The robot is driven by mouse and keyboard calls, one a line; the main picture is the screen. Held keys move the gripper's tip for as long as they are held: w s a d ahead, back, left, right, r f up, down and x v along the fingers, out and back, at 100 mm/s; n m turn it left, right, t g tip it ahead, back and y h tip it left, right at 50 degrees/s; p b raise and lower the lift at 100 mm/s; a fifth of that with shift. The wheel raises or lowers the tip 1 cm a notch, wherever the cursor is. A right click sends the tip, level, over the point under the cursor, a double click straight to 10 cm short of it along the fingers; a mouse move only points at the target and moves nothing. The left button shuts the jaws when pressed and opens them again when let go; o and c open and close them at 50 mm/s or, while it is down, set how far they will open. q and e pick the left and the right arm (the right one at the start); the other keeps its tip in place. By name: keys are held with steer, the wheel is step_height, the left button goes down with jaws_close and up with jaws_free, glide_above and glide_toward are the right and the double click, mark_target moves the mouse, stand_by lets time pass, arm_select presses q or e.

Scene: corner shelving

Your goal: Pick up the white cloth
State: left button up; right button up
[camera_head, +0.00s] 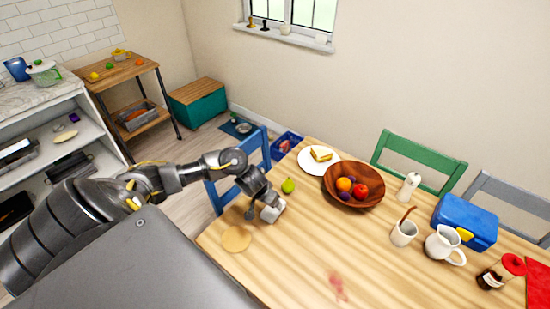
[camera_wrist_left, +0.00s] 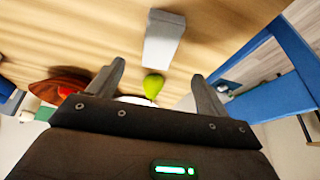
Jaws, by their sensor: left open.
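The white cloth (camera_head: 272,211) is a small pale block-like shape, apparently folded, on the wooden table near its left edge. In the left wrist view the white cloth (camera_wrist_left: 163,40) lies beyond the fingertips, a little right of the middle. My left gripper (camera_head: 261,205) is right by the cloth in the head view and partly covers it. In the wrist view the left gripper (camera_wrist_left: 158,75) has its two fingers wide apart with nothing clearly held between them. I cannot tell whether a finger touches the cloth. My right gripper is not in view.
A green pear (camera_head: 288,186) sits just behind the cloth. A flat tan disc (camera_head: 236,239) lies in front-left, and a reddish stain (camera_head: 338,288) marks the table. A wooden fruit bowl (camera_head: 340,196) and white plate (camera_head: 309,165) stand farther back. A blue chair (camera_head: 224,195) borders the left edge.

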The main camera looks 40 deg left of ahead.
mark_target(270, 211)
arm_select(q)
steer(key=x, duration=0.3)
steer(key=shift+b, duration=0.3)
steer(key=shift+w+f, duration=0.15)
steer(key=shift+f, duration=0.05)
steer(key=shift+w+f, duration=0.1)
steer(key=shift+f, duration=0.4)
steer(key=b+x, duration=0.1)
steer(key=x, duration=0.3)
steer(key=shift+f, duration=0.15)
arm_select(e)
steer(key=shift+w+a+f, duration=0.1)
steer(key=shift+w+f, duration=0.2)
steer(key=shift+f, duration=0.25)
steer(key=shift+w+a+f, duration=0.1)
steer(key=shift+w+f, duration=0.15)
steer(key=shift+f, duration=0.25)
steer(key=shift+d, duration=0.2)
arm_select(q)
steer(key=shift+f, duration=0.25)
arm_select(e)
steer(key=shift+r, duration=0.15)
